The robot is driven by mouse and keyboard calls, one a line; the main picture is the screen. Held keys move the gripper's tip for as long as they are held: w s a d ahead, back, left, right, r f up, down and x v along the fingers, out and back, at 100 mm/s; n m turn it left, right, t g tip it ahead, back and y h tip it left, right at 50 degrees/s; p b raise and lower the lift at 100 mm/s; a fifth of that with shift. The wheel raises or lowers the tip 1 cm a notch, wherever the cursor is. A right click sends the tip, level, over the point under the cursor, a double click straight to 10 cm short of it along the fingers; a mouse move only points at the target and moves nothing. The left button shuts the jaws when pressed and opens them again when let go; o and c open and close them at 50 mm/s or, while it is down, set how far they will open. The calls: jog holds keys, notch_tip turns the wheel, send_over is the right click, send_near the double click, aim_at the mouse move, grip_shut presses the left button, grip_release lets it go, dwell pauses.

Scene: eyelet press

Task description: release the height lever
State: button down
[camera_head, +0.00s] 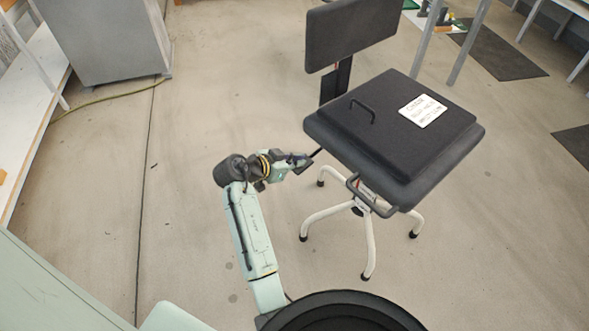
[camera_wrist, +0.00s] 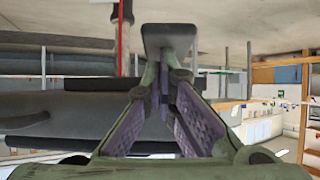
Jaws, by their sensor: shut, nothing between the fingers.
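The office chair (camera_head: 395,130) has a black padded seat. In the head view a short dark rod (camera_head: 316,152), which looks like the height lever, shows at the seat's left edge. My gripper (camera_head: 304,160) is shut beside that edge, close to the rod; I cannot tell whether they touch. In the wrist view the purple-lined fingers (camera_wrist: 166,78) converge, with nothing seen between them. A flat dark paddle (camera_wrist: 170,37), probably the lever's end, shows just past the fingertips. The chair's column with a red stripe (camera_wrist: 122,40) stands to its left.
A white card (camera_head: 422,110) and a black handle (camera_head: 362,108) are on the seat. A looped handle (camera_head: 372,197) juts from its front edge. The white chair legs (camera_head: 368,245) spread below. The dark seat underside (camera_wrist: 60,115) fills the wrist view's left.

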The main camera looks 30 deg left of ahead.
aim_at(299, 172)
jog(key=f+b, duration=0.4)
jog(key=f, duration=0.1)
jog(key=shift+w+d+f, duration=0.2)
jog(key=shift+w+f, duration=0.05)
jog(key=shift+w, duration=0.1)
jog(key=shift+w+f+b, duration=0.2)
jog(key=shift+f+b, duration=0.4)
jog(key=shift+b, duration=0.1)
jog(key=shift+d, duration=0.1)
